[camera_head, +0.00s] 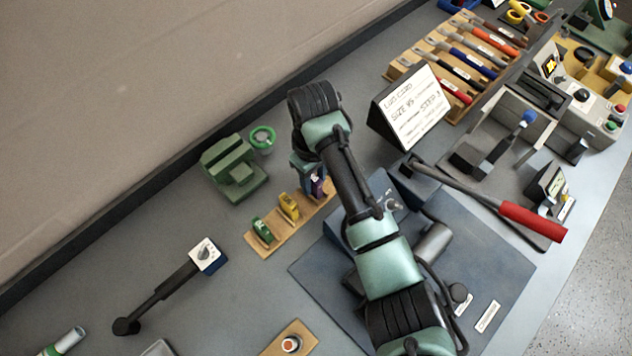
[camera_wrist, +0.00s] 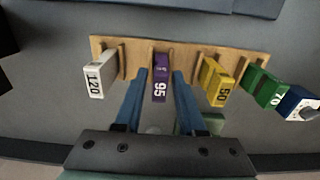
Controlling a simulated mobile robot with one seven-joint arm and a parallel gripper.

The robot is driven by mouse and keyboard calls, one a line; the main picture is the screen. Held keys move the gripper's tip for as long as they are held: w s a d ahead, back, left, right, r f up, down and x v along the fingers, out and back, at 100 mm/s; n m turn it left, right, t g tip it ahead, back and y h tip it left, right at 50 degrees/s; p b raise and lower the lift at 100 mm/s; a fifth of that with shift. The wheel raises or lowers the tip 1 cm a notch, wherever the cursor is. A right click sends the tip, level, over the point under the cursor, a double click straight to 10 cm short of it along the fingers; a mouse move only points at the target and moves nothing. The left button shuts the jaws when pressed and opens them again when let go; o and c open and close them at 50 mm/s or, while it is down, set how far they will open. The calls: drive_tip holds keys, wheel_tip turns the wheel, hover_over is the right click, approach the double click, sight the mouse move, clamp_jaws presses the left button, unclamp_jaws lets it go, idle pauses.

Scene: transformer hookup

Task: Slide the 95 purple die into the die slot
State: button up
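The purple die marked 95 (camera_wrist: 160,82) stands in a wooden rack (camera_wrist: 137,50), between a white die marked 120 (camera_wrist: 100,75) and a yellow die marked 50 (camera_wrist: 218,82). It also shows in the head view (camera_head: 318,187), partly hidden by my gripper. My gripper (camera_wrist: 160,78) is open, with one blue finger on each side of the purple die. Small gaps show between the fingers and the die, so it does not look gripped. A green die marked 70 (camera_wrist: 262,86) stands at the rack's end. I cannot make out the die slot; my arm covers part of the dark mat.
A card reading size 95 (camera_head: 412,108) stands behind the dark mat (camera_head: 480,260). A green vise-like block (camera_head: 234,168) stands left of the rack. A tool rack (camera_head: 455,65) stands at the back right.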

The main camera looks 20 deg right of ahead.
sight(314, 177)
clamp_jaws()
drive_tip(key=shift+r, duration=0.1)
wheel_tip(314, 177, up, 5)
drive_tip(key=p, duration=0.5)
